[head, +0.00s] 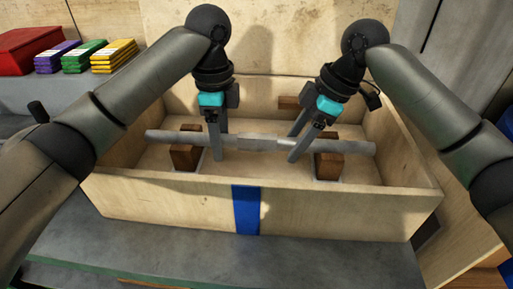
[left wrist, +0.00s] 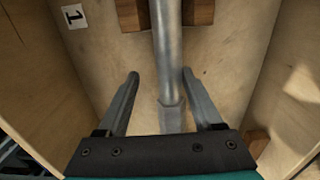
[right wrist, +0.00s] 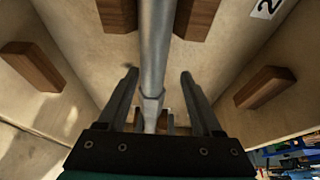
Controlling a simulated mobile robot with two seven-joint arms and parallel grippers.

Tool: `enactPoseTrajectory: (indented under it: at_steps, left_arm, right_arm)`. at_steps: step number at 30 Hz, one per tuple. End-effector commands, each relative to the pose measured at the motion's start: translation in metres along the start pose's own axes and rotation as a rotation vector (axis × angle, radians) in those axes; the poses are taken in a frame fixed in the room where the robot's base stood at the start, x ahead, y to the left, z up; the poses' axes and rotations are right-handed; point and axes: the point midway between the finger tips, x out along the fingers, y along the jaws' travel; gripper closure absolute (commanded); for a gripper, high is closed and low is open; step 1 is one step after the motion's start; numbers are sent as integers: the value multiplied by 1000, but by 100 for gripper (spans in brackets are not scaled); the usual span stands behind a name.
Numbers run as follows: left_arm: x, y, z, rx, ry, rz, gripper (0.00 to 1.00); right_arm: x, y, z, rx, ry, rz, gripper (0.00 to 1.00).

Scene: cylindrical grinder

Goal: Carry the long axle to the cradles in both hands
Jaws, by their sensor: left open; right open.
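The long axle (head: 265,144) is a grey stepped metal shaft. It lies level across wooden cradle blocks inside a wooden crate, one block at the left (head: 186,157) and one at the right (head: 329,165). My left gripper (head: 218,156) is open, with its fingers on either side of the axle just right of the left block; the axle (left wrist: 168,60) runs between them in the left wrist view. My right gripper (head: 297,148) is open around the axle just left of the right block; the axle (right wrist: 153,60) runs between its fingers (right wrist: 158,80). Finger contact cannot be told.
The wooden crate (head: 160,205) has walls on all sides and a blue stripe (head: 246,210) on its front. Small wooden blocks (right wrist: 30,65) stick out from its walls. A grey bench (head: 130,248) lies in front. A red box (head: 28,50) and coloured packs (head: 85,56) stand at the back left.

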Motion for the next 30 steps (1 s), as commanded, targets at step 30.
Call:
enactPoseTrajectory:
  at_steps: [30]
  left_arm:
    - [-86,10,1,-3,-3,-14,33]
  right_arm:
    - [-19,1,-1,-1,0,5,33]
